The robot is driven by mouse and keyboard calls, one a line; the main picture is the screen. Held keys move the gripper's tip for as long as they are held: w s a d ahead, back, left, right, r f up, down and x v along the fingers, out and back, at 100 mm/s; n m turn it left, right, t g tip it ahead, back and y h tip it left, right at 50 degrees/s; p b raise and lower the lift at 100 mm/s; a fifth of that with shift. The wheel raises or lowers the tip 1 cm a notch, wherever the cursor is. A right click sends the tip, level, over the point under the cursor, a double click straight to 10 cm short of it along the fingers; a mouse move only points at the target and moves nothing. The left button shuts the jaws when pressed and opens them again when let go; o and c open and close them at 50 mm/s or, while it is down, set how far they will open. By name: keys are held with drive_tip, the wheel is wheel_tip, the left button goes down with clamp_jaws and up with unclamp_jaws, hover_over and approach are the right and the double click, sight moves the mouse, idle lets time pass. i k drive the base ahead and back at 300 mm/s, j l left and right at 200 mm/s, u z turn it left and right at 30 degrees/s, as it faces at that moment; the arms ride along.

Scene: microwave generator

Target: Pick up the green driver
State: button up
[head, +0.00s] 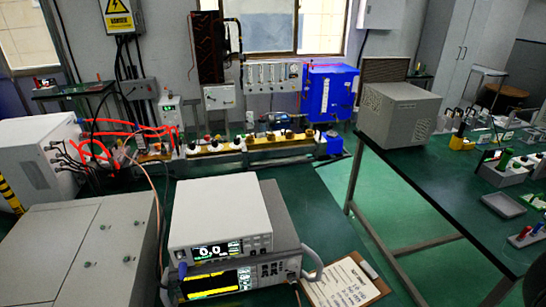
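A green-handled tool (505,159), which looks like the green driver, stands upright in a light grey holder (513,177) on the green-topped workbench (455,190) at the right. Its lower part is hidden in the holder. Another small green item (528,160) shows beside it, too small to tell what it is. My gripper is not recognisable in the head view.
A grey tray (503,205) and a small rack with red and blue items (526,236) lie nearer on the same bench. A yellow-based tool holder (461,142) and a grey box (400,114) stand farther back. Instruments (222,225) and a clipboard (344,283) occupy the near table.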

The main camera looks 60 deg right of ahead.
sight(505, 159)
drive_tip(key=z, duration=2.85)
drive_tip(key=i+l+u, duration=0.1)
drive_tip(key=u, duration=0.25)
drive_tip(key=l+u, duration=0.35)
drive_tip(key=i+l+u, duration=0.2)
drive_tip(key=l, duration=0.35)
drive_tip(key=l+u, duration=0.2)
drive_tip(key=l, duration=0.4)
drive_tip(key=i+l+u, duration=0.15)
drive_tip(key=l, duration=0.45)
drive_tip(key=l+u, duration=0.1)
drive_tip(key=l, duration=2.4)
drive_tip(key=i+j, duration=0.2)
drive_tip(key=i, duration=0.2)
